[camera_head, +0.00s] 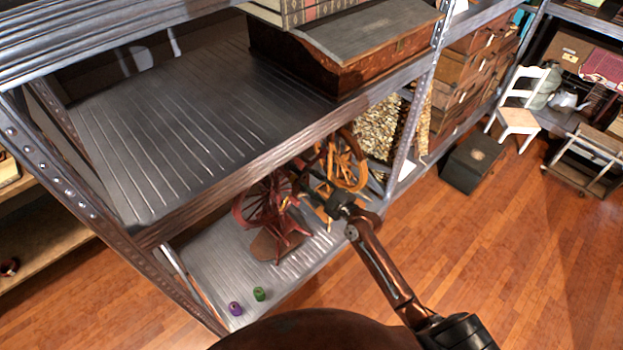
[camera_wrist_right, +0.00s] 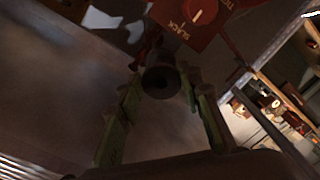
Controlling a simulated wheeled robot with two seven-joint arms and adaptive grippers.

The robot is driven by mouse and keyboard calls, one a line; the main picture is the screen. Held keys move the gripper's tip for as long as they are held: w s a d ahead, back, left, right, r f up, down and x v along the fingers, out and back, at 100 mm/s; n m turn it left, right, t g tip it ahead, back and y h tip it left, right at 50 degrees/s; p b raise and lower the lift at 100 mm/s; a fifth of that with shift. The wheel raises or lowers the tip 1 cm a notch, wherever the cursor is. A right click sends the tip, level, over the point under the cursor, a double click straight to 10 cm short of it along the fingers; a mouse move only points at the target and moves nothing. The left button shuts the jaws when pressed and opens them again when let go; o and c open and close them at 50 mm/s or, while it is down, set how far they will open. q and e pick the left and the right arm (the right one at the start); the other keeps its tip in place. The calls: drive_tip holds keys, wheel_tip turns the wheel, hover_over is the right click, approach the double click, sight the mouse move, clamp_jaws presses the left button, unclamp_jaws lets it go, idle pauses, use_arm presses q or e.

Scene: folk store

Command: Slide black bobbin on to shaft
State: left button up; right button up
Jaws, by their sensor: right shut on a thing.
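My right gripper (camera_head: 318,192) reaches into the lower shelf, between a dark red spinning wheel (camera_head: 268,212) and an orange-yellow one (camera_head: 347,165). In the right wrist view its two green-edged fingers (camera_wrist_right: 160,88) are shut on the black bobbin (camera_wrist_right: 161,82), whose round end faces the camera. The bobbin is hidden in the head view. My left gripper is not in view.
A green bobbin (camera_head: 259,294) and a purple bobbin (camera_head: 236,308) stand near the front left of the lower shelf (camera_head: 215,262). The upper shelf (camera_head: 190,130) overhangs the wheels. A metal post (camera_head: 413,110) stands right of them. The wooden floor in front is clear.

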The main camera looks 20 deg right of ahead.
sight(308, 176)
drive_tip(key=shift+d, duration=0.4)
drive_tip(key=shift+w, duration=0.2)
drive_tip(key=shift+x, duration=1.3)
drive_tip(key=shift+f, duration=0.1)
drive_tip(key=shift+w, duration=0.1)
drive_tip(key=shift+w+f, duration=0.1)
drive_tip(key=shift+w, duration=0.3)
drive_tip(key=shift+b, duration=0.45)
drive_tip(key=shift+w, duration=0.1)
